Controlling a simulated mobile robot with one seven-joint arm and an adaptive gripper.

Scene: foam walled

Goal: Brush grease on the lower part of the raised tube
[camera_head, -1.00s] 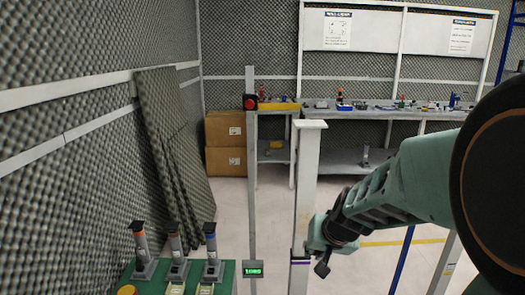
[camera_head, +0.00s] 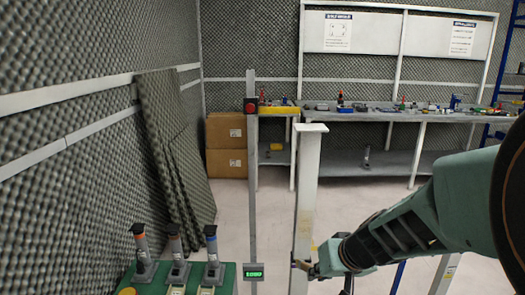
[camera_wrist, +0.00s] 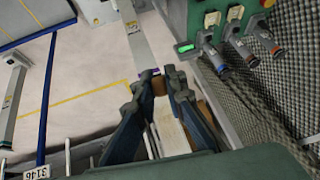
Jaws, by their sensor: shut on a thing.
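The raised tube is a white upright square column (camera_head: 307,190) with a flat cap, right of centre in the head view. Its shaft (camera_wrist: 143,45) also shows in the wrist view, with a purple band close to my fingertips. My gripper (camera_head: 308,266) is at the tube's lower visible part. In the wrist view my gripper (camera_wrist: 157,88) is shut on a brush (camera_wrist: 168,128) with a pale handle and a brown part between the fingers. The brush end (camera_head: 300,264) looks close against the tube; contact is unclear. The tube's base is out of the head view.
A thin post (camera_head: 251,180) with a red button and a green display stands left of the tube. Foam panels (camera_head: 180,150) lean on the left wall. A cluttered workbench (camera_head: 400,115) is behind.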

